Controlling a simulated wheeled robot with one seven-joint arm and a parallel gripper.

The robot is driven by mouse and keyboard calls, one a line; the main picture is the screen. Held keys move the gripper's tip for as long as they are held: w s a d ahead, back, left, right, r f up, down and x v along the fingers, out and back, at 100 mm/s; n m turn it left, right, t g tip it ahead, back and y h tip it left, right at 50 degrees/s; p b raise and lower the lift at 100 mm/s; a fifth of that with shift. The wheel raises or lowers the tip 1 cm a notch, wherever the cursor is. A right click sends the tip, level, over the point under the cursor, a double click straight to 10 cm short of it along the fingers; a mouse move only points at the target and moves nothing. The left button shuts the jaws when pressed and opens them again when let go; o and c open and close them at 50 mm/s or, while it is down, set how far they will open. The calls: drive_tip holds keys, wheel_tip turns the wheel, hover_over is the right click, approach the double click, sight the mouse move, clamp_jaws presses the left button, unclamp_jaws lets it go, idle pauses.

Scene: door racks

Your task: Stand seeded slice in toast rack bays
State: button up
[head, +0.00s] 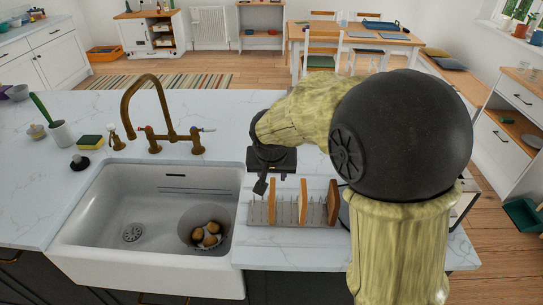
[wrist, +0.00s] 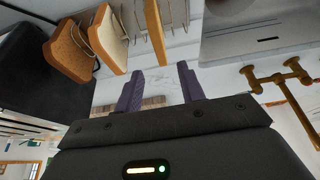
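The wire toast rack (head: 287,213) stands on the worktop right of the sink, with three slices upright in it. A darker brown slice (head: 332,201) is at the right end and looks speckled in the wrist view (wrist: 68,52). A paler slice with an orange-brown crust (head: 303,202) is in the middle, also in the wrist view (wrist: 108,40). Another slice (head: 271,200) is at the left and shows edge-on in the wrist view (wrist: 154,32). My gripper (head: 264,186) is near the rack's left back side. In the wrist view its fingers (wrist: 160,78) are apart and empty.
A white sink (head: 130,200) with a bowl of potatoes (head: 207,234) lies left of the rack. The brass tap (head: 160,130) rises behind it. A dark object (wrist: 30,50) stands beside the rack's far slice in the wrist view.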

drive_tip(key=v, duration=1)
drive_tip(key=shift+r, duration=0.3)
drive_tip(key=shift+s, duration=0.1)
drive_tip(key=s+d+f+g, duration=0.2)
drive_tip(key=s+d+f, duration=1)
drive_tip(key=d+f, duration=0.3)
drive_tip(key=shift+d+f, duration=0.3)
drive_tip(key=shift+d, duration=0.1)
